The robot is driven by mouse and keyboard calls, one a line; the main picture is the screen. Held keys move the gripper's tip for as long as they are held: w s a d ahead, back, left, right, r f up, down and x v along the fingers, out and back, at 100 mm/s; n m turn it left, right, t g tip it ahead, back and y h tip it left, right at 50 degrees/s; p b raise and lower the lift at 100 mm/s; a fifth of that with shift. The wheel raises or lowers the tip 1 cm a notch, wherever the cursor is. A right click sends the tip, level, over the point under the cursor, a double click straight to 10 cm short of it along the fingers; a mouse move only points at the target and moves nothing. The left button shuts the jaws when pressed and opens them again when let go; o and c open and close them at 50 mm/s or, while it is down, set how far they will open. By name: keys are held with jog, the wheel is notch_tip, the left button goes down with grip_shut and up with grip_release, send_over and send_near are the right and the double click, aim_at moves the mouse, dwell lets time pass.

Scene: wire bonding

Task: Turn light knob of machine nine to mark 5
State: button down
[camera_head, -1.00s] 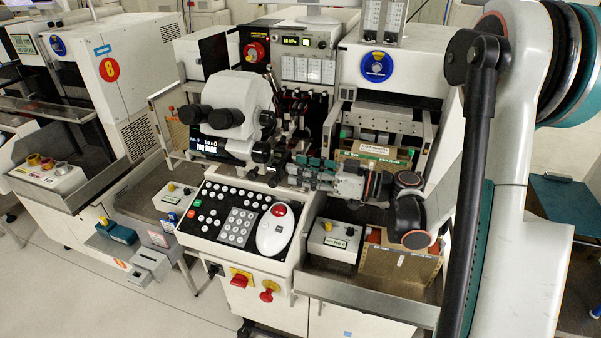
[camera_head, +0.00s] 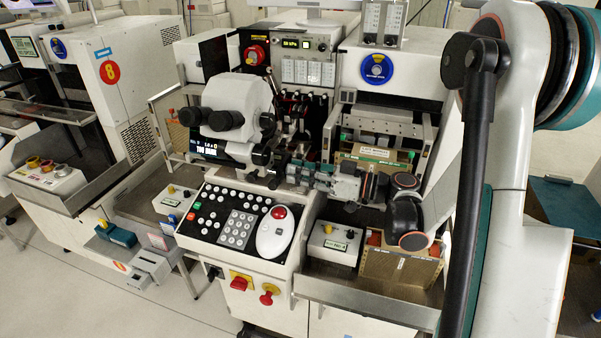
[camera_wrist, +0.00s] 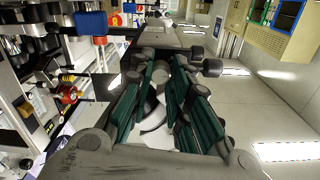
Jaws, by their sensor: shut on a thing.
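Machine nine stands in the middle of the head view, with its white microscope (camera_head: 243,98) and a small lit display (camera_head: 203,148) below it. My gripper (camera_head: 288,168) reaches in from the right, level, with its tips at the right side of the microscope's lower part. It is shut on a small part there, which I take to be the light knob. The fingers hide the knob, and I cannot read its mark. In the wrist view my gripper's green-sided fingers (camera_wrist: 163,75) converge ahead, and the knob cannot be made out.
A black keypad panel (camera_head: 235,217) with a white mouse-like controller (camera_head: 274,232) lies below my gripper. A brown box (camera_head: 398,268) and a small control box (camera_head: 333,243) stand at the lower right. Machine eight (camera_head: 105,100) is at the left.

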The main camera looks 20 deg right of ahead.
jog(key=shift+m, duration=0.3)
jog(key=shift+m+b, duration=1.7)
jog(key=shift+m, duration=7)
jog(key=c, duration=1.5)
grip_release()
jog(key=shift+o, duration=0.2)
